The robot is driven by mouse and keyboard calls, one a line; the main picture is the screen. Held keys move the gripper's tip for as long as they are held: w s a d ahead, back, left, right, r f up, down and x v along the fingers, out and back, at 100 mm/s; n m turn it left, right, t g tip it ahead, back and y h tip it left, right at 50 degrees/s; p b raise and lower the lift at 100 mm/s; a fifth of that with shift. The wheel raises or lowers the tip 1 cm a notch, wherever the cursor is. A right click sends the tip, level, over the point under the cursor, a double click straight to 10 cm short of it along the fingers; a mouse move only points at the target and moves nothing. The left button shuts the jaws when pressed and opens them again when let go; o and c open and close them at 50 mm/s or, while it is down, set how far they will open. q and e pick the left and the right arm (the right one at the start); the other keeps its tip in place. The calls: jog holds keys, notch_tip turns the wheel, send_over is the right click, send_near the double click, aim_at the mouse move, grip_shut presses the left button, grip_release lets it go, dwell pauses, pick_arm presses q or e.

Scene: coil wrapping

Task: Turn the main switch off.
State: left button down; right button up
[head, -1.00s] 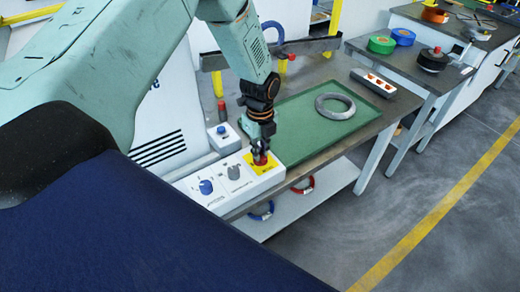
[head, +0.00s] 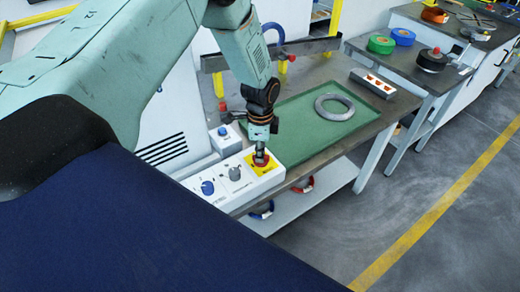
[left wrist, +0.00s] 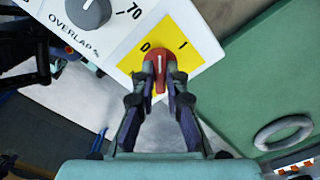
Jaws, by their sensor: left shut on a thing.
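The main switch is a red knob on a yellow plate (head: 249,160) at the right end of a white control panel (head: 215,190). In the left wrist view the red knob (left wrist: 163,66) shows a white line and sits below the marks 0 and 1 on the yellow plate (left wrist: 190,35). The line points up between the marks, seemingly nearer the 0. My left gripper (head: 261,158) comes down from above; its fingertips (left wrist: 164,82) are shut on the knob's sides. In the head view the gripper partly hides the knob. My right gripper is not in view.
A blue knob (head: 207,187) and a grey knob (head: 234,173) sit left of the switch. A grey coil (head: 334,107) lies on the green mat (head: 300,145).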

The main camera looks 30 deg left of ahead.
pick_arm(q)
jog(key=n+p, duration=0.1)
jog(key=n, duration=0.4)
jog(key=shift+w+r, duration=0.1)
jog(key=shift+n+p, duration=0.55)
jog(key=shift+n, duration=1.05)
jog(key=shift+w, duration=0.15)
jog(key=c, duration=1.4)
grip_release()
jog(key=shift+d, duration=0.1)
jog(key=shift+s, duration=0.2)
notch_tip(320, 180, up, 12)
jog(key=shift+f, duration=0.1)
